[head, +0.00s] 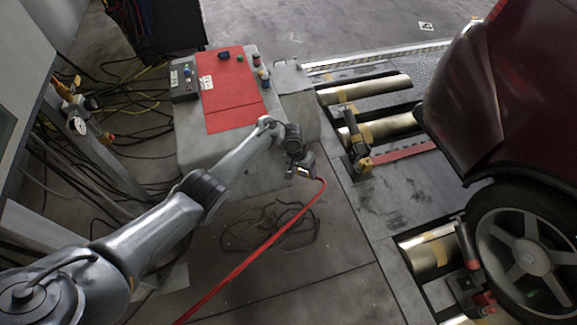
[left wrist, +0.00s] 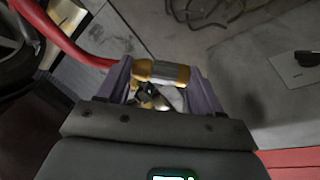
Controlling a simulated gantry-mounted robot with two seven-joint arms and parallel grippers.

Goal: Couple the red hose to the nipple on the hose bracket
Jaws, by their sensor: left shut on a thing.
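The red hose (head: 250,255) runs from the lower edge of the head view up to my left gripper (head: 306,170). The gripper is in front of the grey cabinet, above the floor. In the left wrist view, the hose (left wrist: 65,38) ends in a brass coupling (left wrist: 162,73) with a grey band, lying across between the two fingers. My left gripper (left wrist: 163,90) is shut on this coupling. I cannot clearly make out the hose bracket or its nipple; brass fittings (head: 105,138) and a gauge (head: 78,125) show at the far left, well away from the gripper. My right gripper is out of view.
A grey cabinet (head: 190,140) with a red panel (head: 230,90) and knobs stands behind the gripper. A dark cable coil (head: 265,235) lies on the floor below. Rollers (head: 365,88) and a dark red car (head: 495,100) are on the right. Cables clutter the left floor.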

